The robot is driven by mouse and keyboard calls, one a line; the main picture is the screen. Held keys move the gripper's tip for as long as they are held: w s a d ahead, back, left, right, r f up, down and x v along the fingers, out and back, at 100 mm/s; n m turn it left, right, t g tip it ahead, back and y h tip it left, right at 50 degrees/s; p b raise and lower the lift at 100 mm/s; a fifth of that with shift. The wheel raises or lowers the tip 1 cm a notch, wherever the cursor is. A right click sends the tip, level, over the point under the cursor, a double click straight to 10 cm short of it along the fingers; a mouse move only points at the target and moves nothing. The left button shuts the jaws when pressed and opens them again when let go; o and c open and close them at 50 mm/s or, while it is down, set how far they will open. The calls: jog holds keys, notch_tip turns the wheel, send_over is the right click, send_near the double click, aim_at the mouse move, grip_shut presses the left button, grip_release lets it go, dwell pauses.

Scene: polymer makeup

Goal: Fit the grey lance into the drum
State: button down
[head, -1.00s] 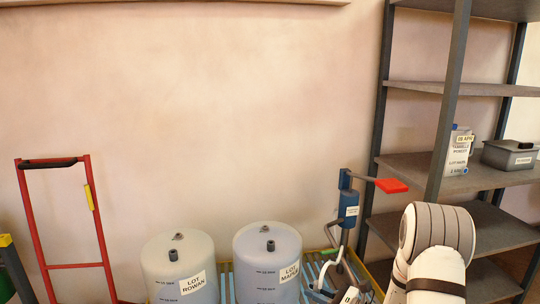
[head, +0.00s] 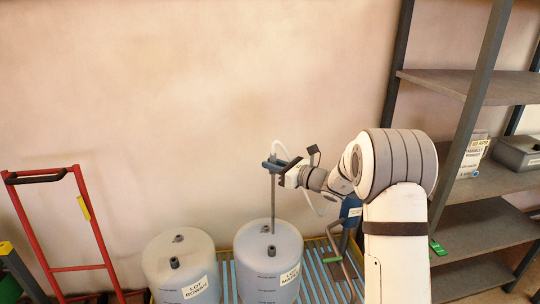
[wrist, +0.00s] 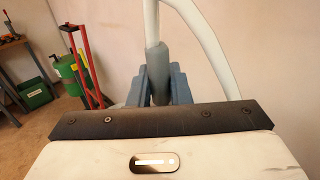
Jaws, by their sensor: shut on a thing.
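My gripper (head: 276,166) is shut on the upper end of the grey lance (head: 273,200). The lance hangs about upright over the drum marked LOT MAPLE (head: 268,268). Its lower end shows at the drum's top, near the rear opening; I cannot tell whether it is in the opening or just in front of or above it. A dark fitting (head: 271,250) stands nearer the front of the lid. In the wrist view, the blue fingers (wrist: 157,88) close around the lance (wrist: 156,75), and a white hose runs from it. The drum is not in the wrist view.
A second drum marked LOT ROWAN (head: 180,268) stands to the left. A blue pump stand (head: 350,212) is partly behind my arm. Grey shelves (head: 485,180) stand right, a red hand truck (head: 62,220) left.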

aim_at(273, 181)
jog(key=shift+d+r, duration=0.1)
jog(key=shift+d, duration=0.1)
jog(key=shift+a, duration=0.15)
jog(key=shift+s+a+b, duration=0.15)
jog(key=shift+a+b, duration=0.05)
jog(key=shift+b, duration=0.1)
jog(key=shift+f+b, duration=0.4)
jog(key=shift+f, duration=0.2)
jog(key=shift+s+f+b, duration=0.1)
jog(key=shift+f+b, duration=1.7)
jog(key=shift+f, duration=0.55)
jog(key=shift+b, duration=0.4)
jog(key=shift+f, duration=0.1)
